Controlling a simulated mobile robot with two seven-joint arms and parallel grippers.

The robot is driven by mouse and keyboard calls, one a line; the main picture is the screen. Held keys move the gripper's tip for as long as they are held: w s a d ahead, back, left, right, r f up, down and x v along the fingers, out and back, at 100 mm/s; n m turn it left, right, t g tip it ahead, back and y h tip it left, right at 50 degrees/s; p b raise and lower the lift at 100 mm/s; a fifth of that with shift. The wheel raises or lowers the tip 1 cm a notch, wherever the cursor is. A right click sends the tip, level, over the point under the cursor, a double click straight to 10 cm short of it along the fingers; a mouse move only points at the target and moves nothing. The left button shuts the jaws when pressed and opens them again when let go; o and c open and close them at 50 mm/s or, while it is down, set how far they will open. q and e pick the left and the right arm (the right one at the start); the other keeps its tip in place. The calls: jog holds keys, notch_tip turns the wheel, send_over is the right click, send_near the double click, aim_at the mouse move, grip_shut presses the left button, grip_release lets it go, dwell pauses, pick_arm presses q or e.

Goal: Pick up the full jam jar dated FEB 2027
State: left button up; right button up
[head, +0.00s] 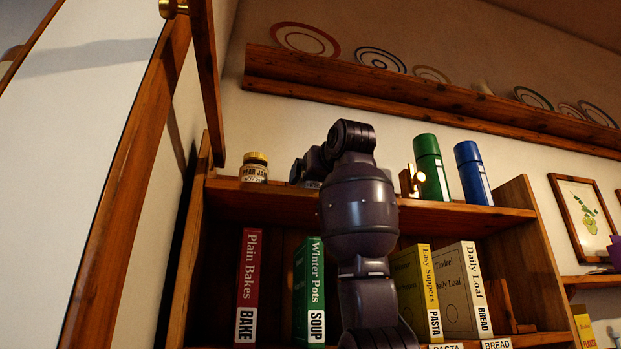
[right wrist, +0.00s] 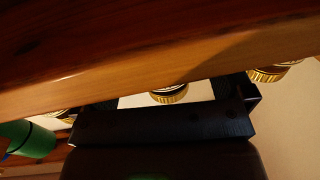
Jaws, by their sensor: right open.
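A jam jar (head: 254,168) with a gold lid and a label reading PEAR JAM stands upright on the top board of the shelf unit. The date line beneath is too small to read. My right gripper (head: 308,168) is at the top board, right of that jar. A pale bit of another jar (head: 312,184) shows beneath it. In the right wrist view the fingers are open, with a gold lid (right wrist: 170,95) between them, apparently untouched. Another gold lid (right wrist: 270,73) shows to the right. Jar bodies are hidden by the board edge, and fill levels cannot be told. My left gripper is not in view.
The top board's front edge (right wrist: 150,85) is close to the fingers. A green flask (head: 431,167) and a blue flask (head: 472,172) stand to the right. Books, including Winter Pots (head: 309,290), fill the shelf below. A plate ledge (head: 420,100) runs above.

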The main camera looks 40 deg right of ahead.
jog(key=shift+w+d, duration=0.2)
jog(key=shift+w, duration=0.55)
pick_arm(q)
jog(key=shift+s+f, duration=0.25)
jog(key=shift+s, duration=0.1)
pick_arm(e)
jog(key=shift+s, duration=0.1)
jog(key=c, duration=1.2)
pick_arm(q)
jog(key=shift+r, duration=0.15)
pick_arm(e)
jog(key=shift+r, duration=5)
